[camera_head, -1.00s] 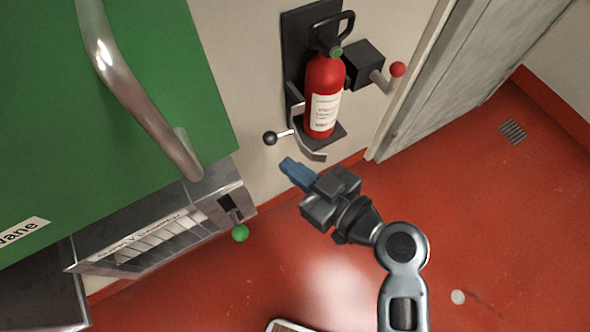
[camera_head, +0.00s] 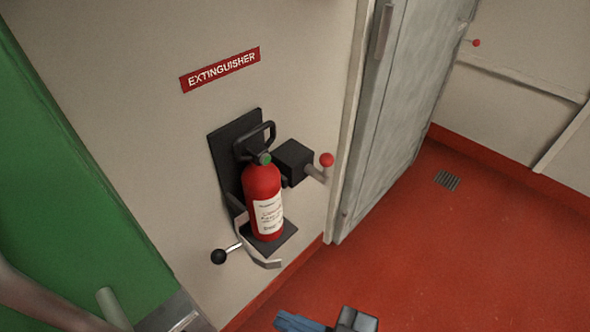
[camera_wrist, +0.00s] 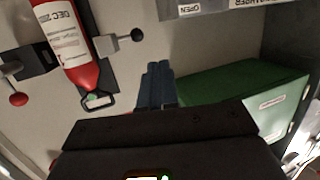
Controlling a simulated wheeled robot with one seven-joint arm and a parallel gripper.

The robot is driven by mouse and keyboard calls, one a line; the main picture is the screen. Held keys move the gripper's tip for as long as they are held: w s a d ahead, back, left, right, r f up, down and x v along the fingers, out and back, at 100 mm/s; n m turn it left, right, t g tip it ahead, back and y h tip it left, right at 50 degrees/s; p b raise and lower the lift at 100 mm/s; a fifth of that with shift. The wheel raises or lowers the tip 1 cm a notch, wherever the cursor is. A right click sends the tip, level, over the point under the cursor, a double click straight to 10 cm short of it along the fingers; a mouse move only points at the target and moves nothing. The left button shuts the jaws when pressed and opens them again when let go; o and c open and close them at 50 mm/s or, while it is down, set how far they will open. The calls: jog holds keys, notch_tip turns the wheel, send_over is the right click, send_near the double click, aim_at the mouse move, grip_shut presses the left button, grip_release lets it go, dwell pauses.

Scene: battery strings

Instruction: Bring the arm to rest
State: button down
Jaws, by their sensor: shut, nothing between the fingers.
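My gripper (camera_head: 298,322) shows only in part at the bottom edge of the head view, with its blue fingers and part of the dark body in sight. In the wrist view the blue fingers (camera_wrist: 156,84) lie together, shut and empty. The rest of my arm is out of the head view. The gripper is in front of and below the red fire extinguisher (camera_head: 263,200), which hangs on its dark wall bracket (camera_head: 228,140). The extinguisher also shows at the left of the wrist view (camera_wrist: 68,45). I see no contact between fingers and extinguisher.
A black-knobbed lever (camera_head: 219,256) and a red-knobbed lever (camera_head: 327,160) stick out beside the extinguisher. A green cabinet (camera_head: 70,190) with a metal handle (camera_head: 45,300) is at the left. A grey door (camera_head: 395,120) stands right of the bracket. The red floor (camera_head: 430,260) at right is clear.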

jog(key=s+d+f+m+t+h+p, duration=0.1)
jog(key=s+d+f+m+t+h, duration=0.1)
jog(key=s+d+m+h, duration=0.4)
jog(key=s+d+f+m+t+h+p, duration=0.1)
jog(key=s+d+f+m+t+h, duration=0.2)
jog(key=d, duration=0.4)
jog(key=s+d+r+m+t+h, duration=0.2)
jog(key=s+d+r, duration=0.2)
jog(key=r, duration=0.3)
jog(key=s+d+r+m+t+h+p, duration=0.1)
jog(key=s+d+r+m+h, duration=0.1)
jog(key=r, duration=0.6)
jog(key=s+d+h, duration=0.1)
jog(key=s+d, duration=0.1)
jog(key=d, duration=0.1)
jog(key=shift+s+d+r+t+h+p, duration=0.25)
jog(key=shift+s+t+h+p, duration=0.05)
jog(key=shift+t, duration=0.1)
